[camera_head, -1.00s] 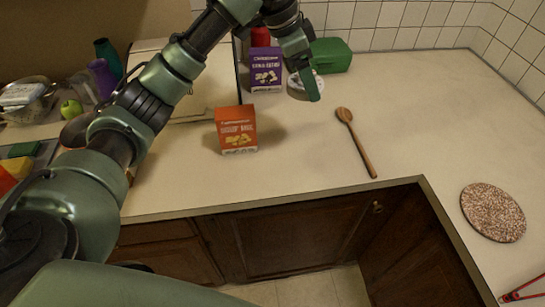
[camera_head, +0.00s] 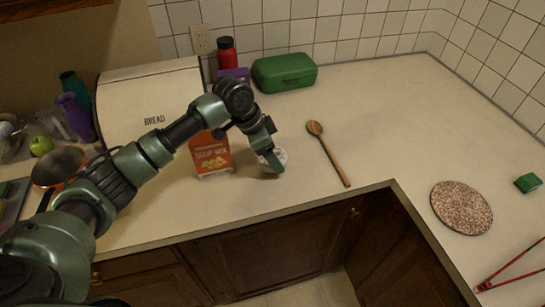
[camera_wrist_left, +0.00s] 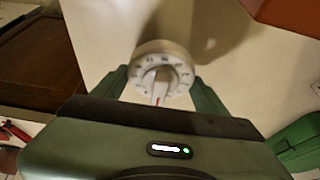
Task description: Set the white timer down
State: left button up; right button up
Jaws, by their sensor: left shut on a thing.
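The white timer (camera_head: 281,153) is partly hidden by my left gripper (camera_head: 275,160) in the head view. It is just right of the orange-red soup mix box (camera_head: 213,157), over the counter. In the left wrist view the round timer (camera_wrist_left: 162,52), with its dial and red mark, sits between the fingertips of my left gripper (camera_wrist_left: 164,85). The gripper is shut on it. I cannot tell whether its underside touches the counter. My right gripper is not in view.
A wooden spoon (camera_head: 329,155) lies right of the timer. A green case (camera_head: 284,72), a red bottle (camera_head: 227,57) and a bread box (camera_head: 150,100) stand behind. A speckled round board (camera_head: 461,208) lies further right. Bare counter surrounds the spoon.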

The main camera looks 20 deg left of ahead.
pick_arm(q)
jog(key=shift+f, duration=1.1)
jog(key=shift+f, duration=0.1)
jog(key=o, duration=1.5)
jog(key=shift+a+r, duration=0.15)
jog(key=shift+r, duration=0.3)
jog(key=b+v, duration=0.1)
jog(key=v, duration=1)
jog(key=shift+s+b, duration=0.2)
jog(key=shift+b, duration=0.1)
